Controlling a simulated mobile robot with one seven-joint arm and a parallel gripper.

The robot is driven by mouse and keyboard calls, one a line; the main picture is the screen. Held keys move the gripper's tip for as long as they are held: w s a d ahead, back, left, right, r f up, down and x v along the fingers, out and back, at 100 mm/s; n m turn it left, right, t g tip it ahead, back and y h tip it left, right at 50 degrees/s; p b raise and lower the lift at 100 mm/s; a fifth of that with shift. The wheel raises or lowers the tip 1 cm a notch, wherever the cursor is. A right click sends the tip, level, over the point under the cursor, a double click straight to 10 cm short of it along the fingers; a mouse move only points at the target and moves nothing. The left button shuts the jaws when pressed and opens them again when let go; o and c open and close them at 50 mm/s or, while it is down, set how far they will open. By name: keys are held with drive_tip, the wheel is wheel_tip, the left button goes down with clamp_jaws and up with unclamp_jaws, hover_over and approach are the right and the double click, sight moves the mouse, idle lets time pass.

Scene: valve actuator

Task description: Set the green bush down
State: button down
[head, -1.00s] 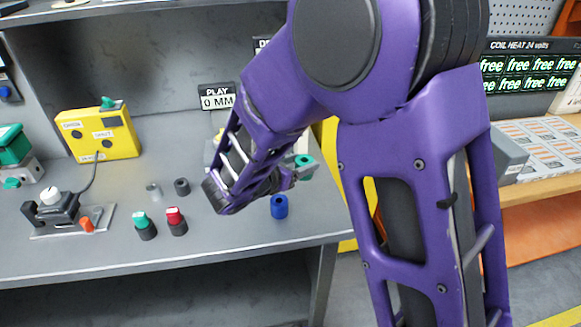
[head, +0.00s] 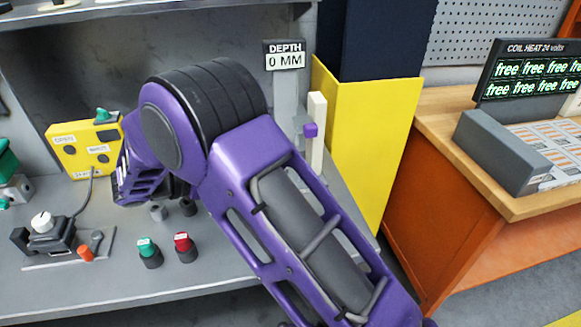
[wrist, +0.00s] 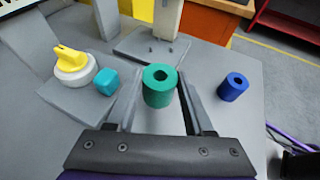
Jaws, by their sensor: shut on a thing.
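The green bush (wrist: 160,86) is a short cylinder with a hole in its top. In the wrist view it stands upright between the two fingers of my gripper (wrist: 162,97), which is shut on it. The grey bench lies below it; I cannot tell whether the bush touches the bench. In the head view my own arm hides both the bush and the gripper fingers.
A blue bush (wrist: 233,87) stands to the right. A yellow-topped knob (wrist: 73,65) and a teal block (wrist: 106,81) are to the left. A post on a grey plate (wrist: 152,48) stands behind. Green-capped (head: 149,252) and red-capped (head: 185,247) pieces stand near the bench front.

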drive_tip(key=w+d, duration=0.2)
drive_tip(key=d, duration=0.2)
drive_tip(key=w+d, duration=0.3)
drive_tip(key=d, duration=0.1)
drive_tip(key=w+d, duration=0.3)
drive_tip(key=d, duration=0.1)
drive_tip(key=shift+w+d, duration=0.2)
drive_tip(key=shift+d, duration=0.15)
drive_tip(key=f, duration=0.1)
drive_tip(key=d+f, duration=0.1)
drive_tip(key=shift+w+f, duration=0.3)
drive_tip(key=shift+f, duration=0.05)
drive_tip(key=shift+a+f, duration=0.1)
drive_tip(key=shift+f, duration=0.25)
drive_tip(key=shift+f, duration=0.15)
drive_tip(key=shift+c, duration=1.4)
unclamp_jaws()
